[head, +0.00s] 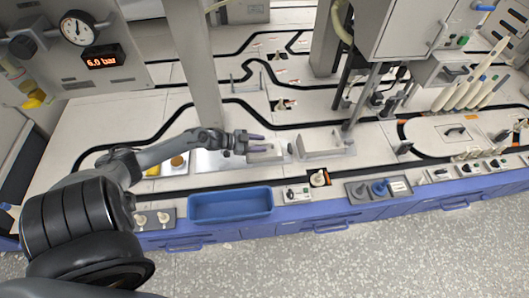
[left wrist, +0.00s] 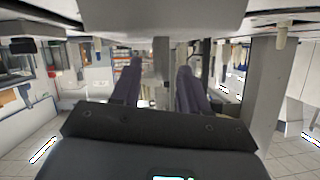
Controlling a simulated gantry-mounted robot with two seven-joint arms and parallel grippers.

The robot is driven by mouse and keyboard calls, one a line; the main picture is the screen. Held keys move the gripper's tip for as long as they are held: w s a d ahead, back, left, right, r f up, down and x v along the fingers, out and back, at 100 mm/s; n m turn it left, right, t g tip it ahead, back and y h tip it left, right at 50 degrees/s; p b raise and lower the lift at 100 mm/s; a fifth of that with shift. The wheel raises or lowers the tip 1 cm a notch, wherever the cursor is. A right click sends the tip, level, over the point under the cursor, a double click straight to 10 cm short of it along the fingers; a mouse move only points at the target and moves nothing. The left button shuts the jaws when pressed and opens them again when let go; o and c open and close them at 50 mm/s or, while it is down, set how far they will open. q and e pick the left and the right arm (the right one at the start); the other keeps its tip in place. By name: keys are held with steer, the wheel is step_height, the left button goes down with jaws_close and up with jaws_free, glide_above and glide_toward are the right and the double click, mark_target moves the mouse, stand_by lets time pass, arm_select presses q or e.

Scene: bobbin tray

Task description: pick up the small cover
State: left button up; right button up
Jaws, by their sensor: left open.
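A larger pale lid with a dark handle (head: 446,132) lies on the worktop at the right. My right gripper is not in view.
A blue tray (head: 230,219) sits at the front edge. A clear-walled holder (head: 321,155) stands just right of the gripper. A grey post (head: 194,65) rises behind my arm. Blue and grey knobs (head: 379,189) and a pale knob (head: 318,179) line the front.

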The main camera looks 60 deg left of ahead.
mark_target(274, 151)
arm_select(q)
steer(key=shift+b+x, duration=0.55)
steer(key=shift+x, duration=0.7)
steer(key=shift+r, duration=0.1)
jaws_close()
